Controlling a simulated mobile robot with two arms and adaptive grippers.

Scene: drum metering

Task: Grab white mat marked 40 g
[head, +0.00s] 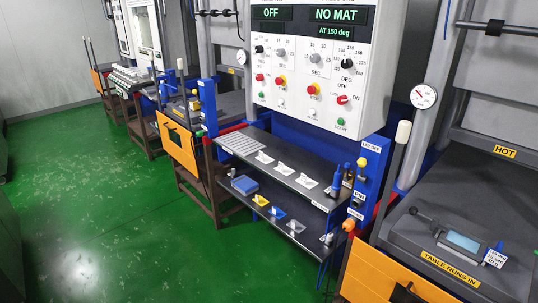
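Several small white pieces lie in a row on the upper dark shelf (225,138) below the control panel. They include a left white piece (264,157), a middle white piece (284,168) and a right white piece (307,181). Any weight marks on them are too small to read, so I cannot tell which is marked 40 g. On the lower shelf (270,226) lie a blue block (245,185), a yellow piece (261,200), a blue piece (278,213) and a pale piece (296,226). Neither of my grippers is in view.
The control panel (315,75) reads "OFF", "NO MAT" and "AT 150 deg". At right is a press table (420,240) marked "HOT" and "TABLE RUNS IN". The green floor (100,210) at left is clear.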

